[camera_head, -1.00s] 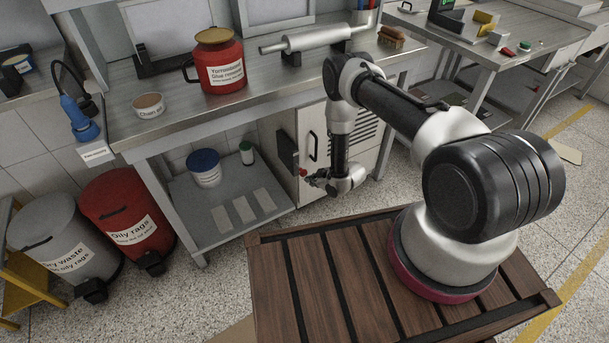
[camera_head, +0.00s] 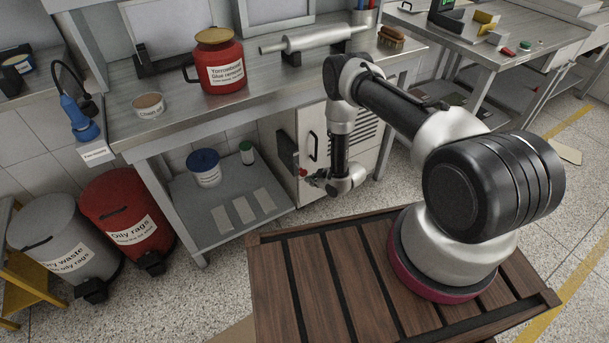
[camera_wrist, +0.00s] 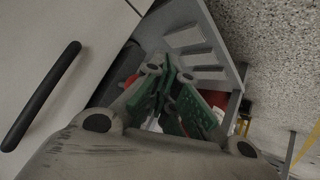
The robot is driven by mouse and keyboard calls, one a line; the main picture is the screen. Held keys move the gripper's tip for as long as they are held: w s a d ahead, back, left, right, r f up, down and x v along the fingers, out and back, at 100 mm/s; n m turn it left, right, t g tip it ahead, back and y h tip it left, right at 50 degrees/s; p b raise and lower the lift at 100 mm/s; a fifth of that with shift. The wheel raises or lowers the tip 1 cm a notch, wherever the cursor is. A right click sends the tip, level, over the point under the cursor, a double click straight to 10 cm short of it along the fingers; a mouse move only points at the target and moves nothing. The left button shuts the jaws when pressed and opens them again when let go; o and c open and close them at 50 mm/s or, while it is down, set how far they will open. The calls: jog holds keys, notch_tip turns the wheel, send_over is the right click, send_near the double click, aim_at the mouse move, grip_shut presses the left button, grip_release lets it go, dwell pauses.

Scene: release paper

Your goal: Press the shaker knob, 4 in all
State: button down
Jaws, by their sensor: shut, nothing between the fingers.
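A small red knob-like part (camera_head: 302,172) shows at the lower left edge of the white cabinet under the bench. I cannot tell for sure that it is the shaker knob. My gripper (camera_head: 314,177) is low in front of the cabinet, close beside this red part. I cannot tell whether they touch. In the wrist view, the green-padded fingers of my gripper (camera_wrist: 167,75) are shut together with nothing held. Red shows behind the fingers there, but the fingers hide most of it.
The cabinet door has a dark handle (camera_wrist: 40,97) near my gripper. A red bin (camera_head: 122,222) and a grey bin (camera_head: 62,245) stand at left. The floor before the shelf is clear.

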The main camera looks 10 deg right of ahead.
jog(key=shift+w, duration=0.15)
jog(key=shift+w+a, duration=0.15)
jog(key=shift+w, duration=0.1)
jog(key=shift+w+a, duration=0.25)
jog(key=shift+w, duration=0.5)
jog(key=shift+w+a, duration=0.25)
jog(key=shift+w, duration=0.5)
dwell(1.6)
jog(key=shift+s, duration=0.1)
jog(key=shift+s+d, duration=0.35)
jog(key=shift+s, duration=0.55)
jog(key=shift+s+d, duration=0.3)
jog(key=shift+s, duration=0.6)
jog(key=shift+s+d, duration=0.25)
jog(key=shift+s, duration=0.55)
jog(key=shift+s+d, duration=0.25)
jog(key=shift+s, duration=0.55)
jog(key=shift+s+d, duration=0.25)
jog(key=shift+s, duration=0.55)
